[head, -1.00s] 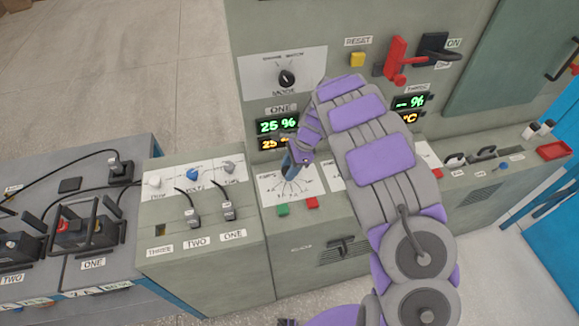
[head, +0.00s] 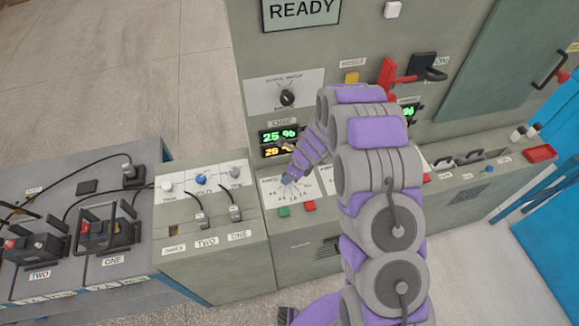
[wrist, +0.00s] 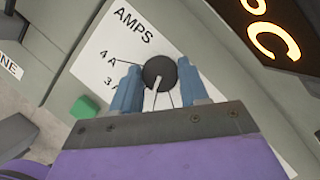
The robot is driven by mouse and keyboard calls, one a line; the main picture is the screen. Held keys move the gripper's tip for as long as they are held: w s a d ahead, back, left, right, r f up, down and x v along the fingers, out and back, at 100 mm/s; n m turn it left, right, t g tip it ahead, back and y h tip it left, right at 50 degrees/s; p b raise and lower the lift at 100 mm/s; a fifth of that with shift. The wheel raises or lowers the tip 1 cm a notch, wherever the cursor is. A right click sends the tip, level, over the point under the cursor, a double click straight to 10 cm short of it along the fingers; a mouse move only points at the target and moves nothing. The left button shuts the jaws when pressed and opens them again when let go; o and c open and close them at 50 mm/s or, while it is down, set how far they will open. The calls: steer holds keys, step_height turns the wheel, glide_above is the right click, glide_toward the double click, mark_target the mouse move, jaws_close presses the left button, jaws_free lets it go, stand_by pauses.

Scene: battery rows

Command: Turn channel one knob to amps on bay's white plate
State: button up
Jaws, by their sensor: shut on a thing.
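The white amps plate (wrist: 95,60) fills the upper middle of the wrist view, with the word AMPS and the marks 4 A and 3 A. A round dark knob (wrist: 158,70) with a pale pointer line sits on it. My gripper (wrist: 158,88) has its two blue fingers on either side of the knob and is shut on it. In the head view the same plate (head: 274,190) lies on the sloped bench under the ONE display, and my gripper (head: 288,180) is down on it. My fingers and arm hide the knob there.
A green button (head: 283,211) and a red button (head: 309,206) sit just below the plate. A black mode knob (head: 287,98) is higher on the upright panel.

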steer(key=shift+a+m+t+h+p, duration=0.15)
steer(key=shift+m+t+p, duration=0.35)
steer(key=shift+m, duration=0.55)
steer(key=shift+d+m+t+h+p, duration=0.15)
steer(key=shift+m+t+p, duration=0.3)
steer(key=shift+m, duration=0.6)
steer(key=shift+a, duration=0.1)
steer(key=o, duration=1)
steer(key=shift+g, duration=0.25)
steer(key=shift+r, duration=0.15)
steer(key=p+v, duration=0.4)
steer(key=v, duration=1.3)
steer(key=shift+s+a, duration=0.15)
